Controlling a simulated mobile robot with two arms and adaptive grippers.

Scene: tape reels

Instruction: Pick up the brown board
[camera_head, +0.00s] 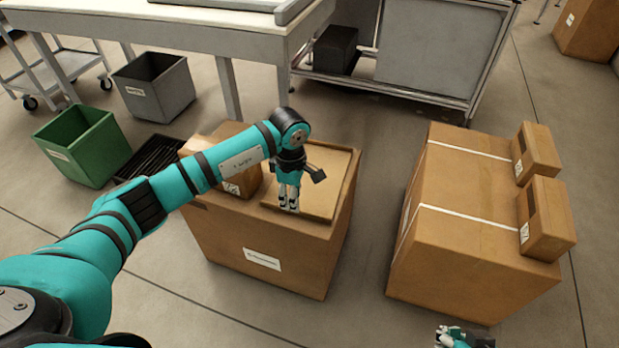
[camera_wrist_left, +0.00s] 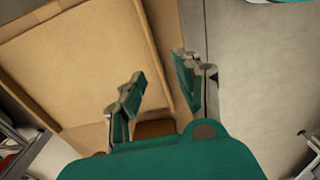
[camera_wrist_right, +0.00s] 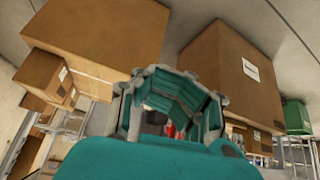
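The brown board (camera_head: 325,180) is a flat tan panel lying on top of a large cardboard box (camera_head: 262,240) in the head view. It also fills much of the left part of the left wrist view (camera_wrist_left: 80,70). My left gripper (camera_head: 289,207) points down over the board's near part, and the arm hides some of it. In the left wrist view its fingers (camera_wrist_left: 160,85) are apart, with the board's edge between and beyond them; I cannot tell whether they touch it.
A smaller box (camera_head: 240,180) stands left of the board on the same large box. Another large box (camera_head: 465,235) with two small boxes on it stands right, across a gap of clear floor. Behind are a white table (camera_head: 190,35), a green bin (camera_head: 80,147) and a grey bin (camera_head: 155,88).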

